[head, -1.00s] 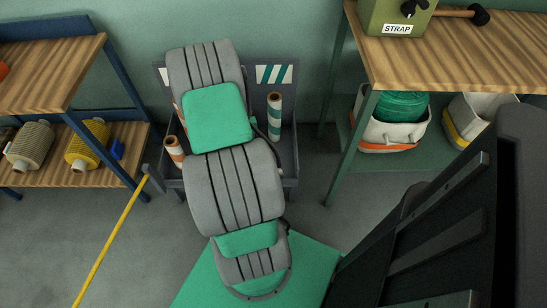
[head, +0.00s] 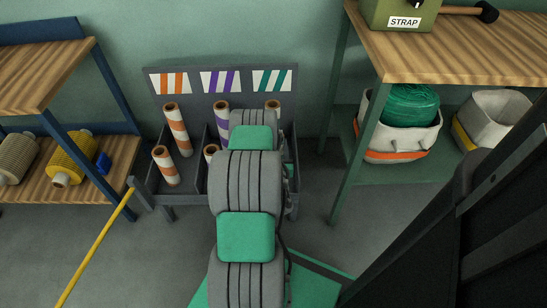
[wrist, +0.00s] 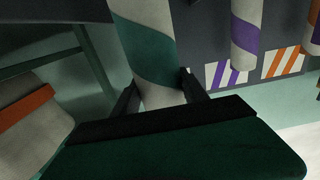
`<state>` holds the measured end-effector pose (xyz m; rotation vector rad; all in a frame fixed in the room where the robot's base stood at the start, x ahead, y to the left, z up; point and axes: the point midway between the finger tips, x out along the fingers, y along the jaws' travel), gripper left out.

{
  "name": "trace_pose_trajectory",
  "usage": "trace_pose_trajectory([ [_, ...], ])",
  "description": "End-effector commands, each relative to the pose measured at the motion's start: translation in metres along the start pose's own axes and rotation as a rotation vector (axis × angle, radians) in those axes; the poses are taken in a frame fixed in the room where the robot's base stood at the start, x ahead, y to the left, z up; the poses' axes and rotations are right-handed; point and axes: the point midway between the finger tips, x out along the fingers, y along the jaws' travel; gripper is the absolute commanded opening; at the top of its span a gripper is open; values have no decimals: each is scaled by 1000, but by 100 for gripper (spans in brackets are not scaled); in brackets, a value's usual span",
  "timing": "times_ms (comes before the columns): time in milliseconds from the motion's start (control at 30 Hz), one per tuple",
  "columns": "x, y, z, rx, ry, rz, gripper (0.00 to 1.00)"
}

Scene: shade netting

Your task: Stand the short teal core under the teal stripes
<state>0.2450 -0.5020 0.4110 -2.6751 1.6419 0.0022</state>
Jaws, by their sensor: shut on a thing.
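In the wrist view, my gripper (wrist: 160,94) is shut on a white core with a teal spiral stripe (wrist: 147,45), the short teal core. The teal stripes (head: 272,79) are on the right label of the rack's back panel. The rack (head: 150,187) has dividers. Whether the held core touches the rack floor cannot be told.
Orange-striped cores (head: 177,130) stand in the left bay and a purple-striped core (head: 221,115) in the middle. A green shelf leg (head: 357,150) rises to the right, with a white bin (head: 402,130) beyond. A yellow pole (head: 95,245) slants at left.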

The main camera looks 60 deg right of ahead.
Motion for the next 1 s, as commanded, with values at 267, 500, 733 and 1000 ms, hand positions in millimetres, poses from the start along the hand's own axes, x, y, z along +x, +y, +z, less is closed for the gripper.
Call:
trace_pose_trajectory([
  [267, 26, -9, 35, -2, 3, -2, 0],
  [500, 25, -8, 58, -1, 5, -1, 0],
  [733, 25, -8, 62, -1, 4, -1, 0],
  [1000, 24, -8, 62, -1, 3, -1, 70],
])
